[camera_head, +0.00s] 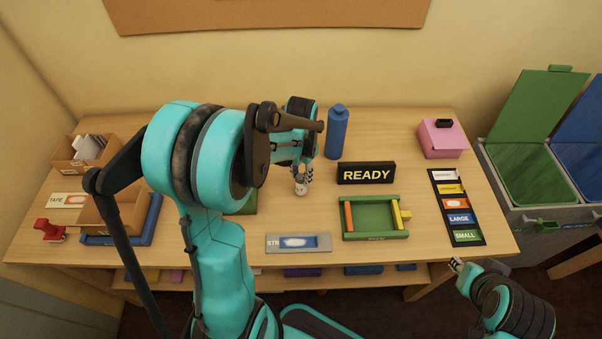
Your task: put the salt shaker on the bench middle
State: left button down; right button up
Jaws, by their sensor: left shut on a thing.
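A small whitish salt shaker (301,189) is near the middle of the wooden bench (380,120). My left gripper (302,177) is shut on it from above, and the fingers hide part of it. The shaker looks upright; I cannot tell whether its base touches the bench top. My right gripper (457,265) is low at the right, by the front edge of the bench; its fingers are too small to read.
A blue bottle (337,134) and a READY sign (366,173) stand close by. A green tray (375,236) and a grey label plate (298,243) lie in front. A pink box (442,139) and label strip (457,208) are at right. My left arm hides the left-centre.

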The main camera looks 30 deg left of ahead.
aim_at(301, 176)
pick_arm(q)
jog(key=shift+f+b, duration=0.55)
jog(key=shift+f, duration=0.05)
jog(key=c, duration=1.4)
grip_release()
jog(key=shift+c, duration=0.2)
jog(key=o, duration=0.6)
jog(key=shift+c, duration=0.2)
jog(key=c, duration=0.3)
jog(key=shift+r, duration=0.1)
jog(key=shift+r+p, duration=2)
jog(key=shift+r, duration=0.55)
jog(key=shift+f, duration=0.1)
